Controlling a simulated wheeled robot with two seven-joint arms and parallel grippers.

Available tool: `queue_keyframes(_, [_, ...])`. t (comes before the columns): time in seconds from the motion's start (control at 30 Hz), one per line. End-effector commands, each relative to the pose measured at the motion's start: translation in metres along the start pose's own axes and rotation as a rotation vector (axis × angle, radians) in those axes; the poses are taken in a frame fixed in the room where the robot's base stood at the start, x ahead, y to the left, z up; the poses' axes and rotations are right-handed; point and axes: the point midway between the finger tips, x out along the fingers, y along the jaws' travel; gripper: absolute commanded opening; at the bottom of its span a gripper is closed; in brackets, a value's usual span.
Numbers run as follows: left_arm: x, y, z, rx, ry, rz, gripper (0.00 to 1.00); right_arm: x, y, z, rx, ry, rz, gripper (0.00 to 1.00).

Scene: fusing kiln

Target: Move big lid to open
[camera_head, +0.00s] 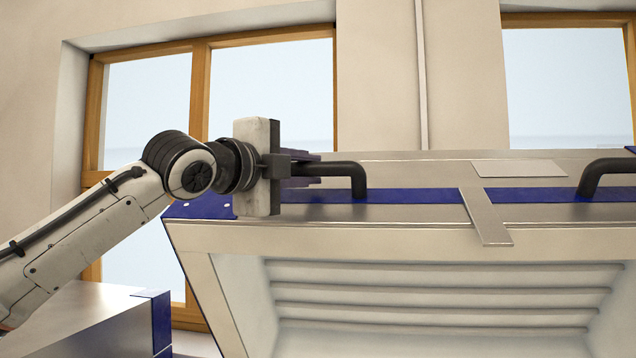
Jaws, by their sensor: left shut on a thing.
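The big lid (400,240) of the kiln is raised and tilted, so its pale ribbed inside faces me. A blue strip runs along its front edge. Two black handles are on that edge: the left handle (358,180) and the right handle (590,178), which is cut by the picture's edge. My left gripper (300,168) reaches in from the left and is shut on the left handle near its left end. Its jaws partly hide that end. My right gripper is not in view.
A metal latch strip (485,215) hangs from the middle of the lid's edge. A grey metal box with a blue corner (85,318) stands at the lower left. Wood-framed windows (270,90) and a beige wall (375,75) are behind.

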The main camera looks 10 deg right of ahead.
Motion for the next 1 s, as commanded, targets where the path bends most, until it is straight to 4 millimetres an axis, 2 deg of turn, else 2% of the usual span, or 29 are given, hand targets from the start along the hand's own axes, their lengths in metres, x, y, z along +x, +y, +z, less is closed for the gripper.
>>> queue_keyframes(0.27, [0.000,-0.004,0.000,0.002,0.001,-0.007,0.00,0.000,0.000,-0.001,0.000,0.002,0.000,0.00])
queue_keyframes(0.3, [0.000,-0.004,0.000,0.002,0.001,-0.007,0.23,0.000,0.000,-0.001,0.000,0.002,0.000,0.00])
queue_keyframes(0.4, [0.000,-0.004,0.000,0.002,0.001,-0.007,0.39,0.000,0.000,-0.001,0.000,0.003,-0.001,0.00])
queue_keyframes(0.77, [-0.004,-0.001,0.000,0.000,0.002,-0.004,0.39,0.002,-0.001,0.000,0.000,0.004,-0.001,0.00])
queue_keyframes(0.87, [-0.016,0.001,0.000,0.001,0.001,-0.004,0.39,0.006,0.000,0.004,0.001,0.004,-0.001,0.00])
queue_keyframes(1.0, [-0.043,0.002,0.001,0.002,0.000,-0.006,0.39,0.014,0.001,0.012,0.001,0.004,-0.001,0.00])
